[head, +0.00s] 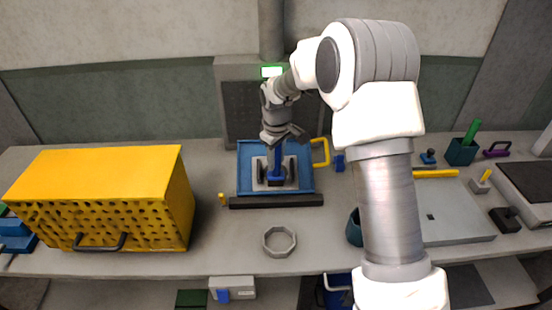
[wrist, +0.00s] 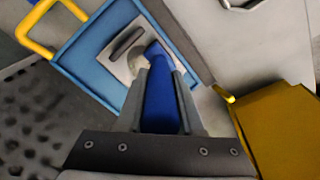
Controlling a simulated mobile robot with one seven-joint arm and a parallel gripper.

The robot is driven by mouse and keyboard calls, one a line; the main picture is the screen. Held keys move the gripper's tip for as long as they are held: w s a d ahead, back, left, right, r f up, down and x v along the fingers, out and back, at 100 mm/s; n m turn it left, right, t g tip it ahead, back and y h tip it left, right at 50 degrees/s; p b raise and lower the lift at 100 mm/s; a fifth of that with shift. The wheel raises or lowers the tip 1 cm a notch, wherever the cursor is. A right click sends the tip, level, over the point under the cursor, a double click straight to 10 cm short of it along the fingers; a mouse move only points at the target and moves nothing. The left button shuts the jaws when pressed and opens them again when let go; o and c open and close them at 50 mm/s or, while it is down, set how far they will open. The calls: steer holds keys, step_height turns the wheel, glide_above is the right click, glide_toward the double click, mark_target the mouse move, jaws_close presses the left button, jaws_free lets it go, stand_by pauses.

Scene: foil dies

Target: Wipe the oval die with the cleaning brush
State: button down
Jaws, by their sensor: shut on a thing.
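My gripper (head: 281,141) points down over the blue tray (head: 243,172) at the back of the bench. It is shut on the upright blue handle (head: 277,160) of what looks like the cleaning brush. In the wrist view the handle (wrist: 160,98) stands between the two fingers (wrist: 160,74). The brush's lower end is over a light grey plate (wrist: 113,58) in the tray; whether it touches is hidden. A dark, long rounded shape (wrist: 126,42) on the plate may be the oval die. A pale rounded part (wrist: 138,68) shows beside the handle.
A yellow perforated box (head: 110,175) stands at the left. A dark bar (head: 276,201) runs along the tray's front, with a grey octagonal ring (head: 279,241) before it. A yellow handle (head: 321,152) is at the tray's right. A grey slab (head: 455,215) lies farther right.

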steer(key=shift+w+r+p, duration=1.85)
steer(key=shift+w+p, duration=0.4)
steer(key=shift+w, duration=1.05)
steer(key=shift+s+f+b, duration=0.55)
steer(key=shift+s+b, duration=0.15)
steer(key=shift+s, duration=0.1)
steer(key=shift+s+f+b, duration=0.5)
steer(key=shift+s+b, duration=0.25)
steer(key=shift+s, duration=0.1)
steer(key=shift+s+f+b, duration=0.55)
steer(key=shift+s+b, duration=0.15)
steer(key=shift+s, duration=0.1)
steer(key=shift+s+f+b, duration=0.3)
steer(key=shift+s+b, duration=0.25)
steer(key=shift+s, duration=0.35)
steer(key=shift+r, duration=0.1)
